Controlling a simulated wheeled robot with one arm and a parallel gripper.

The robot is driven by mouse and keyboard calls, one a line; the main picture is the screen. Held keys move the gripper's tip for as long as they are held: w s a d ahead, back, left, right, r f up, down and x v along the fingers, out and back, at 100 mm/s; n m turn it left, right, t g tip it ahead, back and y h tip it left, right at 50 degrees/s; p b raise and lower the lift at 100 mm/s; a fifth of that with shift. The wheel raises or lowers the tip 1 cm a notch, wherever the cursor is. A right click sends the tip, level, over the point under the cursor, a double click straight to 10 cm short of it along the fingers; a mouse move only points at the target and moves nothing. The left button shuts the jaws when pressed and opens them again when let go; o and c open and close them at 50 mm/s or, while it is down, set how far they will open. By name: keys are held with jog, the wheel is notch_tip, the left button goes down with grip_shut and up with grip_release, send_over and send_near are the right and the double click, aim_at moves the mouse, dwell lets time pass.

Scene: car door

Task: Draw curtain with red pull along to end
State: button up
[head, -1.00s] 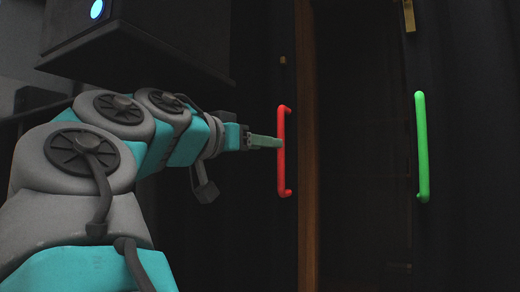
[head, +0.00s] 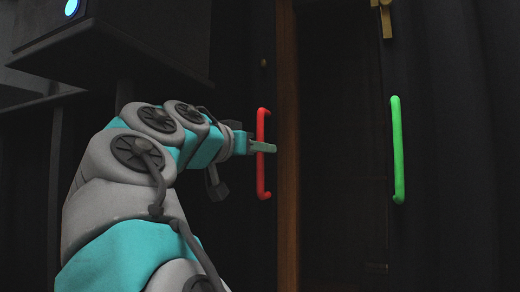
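The red pull (head: 262,184) is an upright bar handle on a dark curtain (head: 240,230), left of a brown vertical strip. My gripper (head: 266,147) comes in from the left at the middle of the pull. A finger crosses in front of the bar, and its tip shows just past the bar's right side. The other finger is not clearly seen, so I cannot tell whether the fingers are closed on the bar or apart from it.
A green pull (head: 397,150) stands upright on another dark curtain (head: 450,150) at the right. Between them are the brown strip (head: 287,220) and a dark gap (head: 340,150). A black box (head: 130,50) with a blue light hangs at the upper left, above my arm.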

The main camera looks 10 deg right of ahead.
grip_shut()
dwell(1.0)
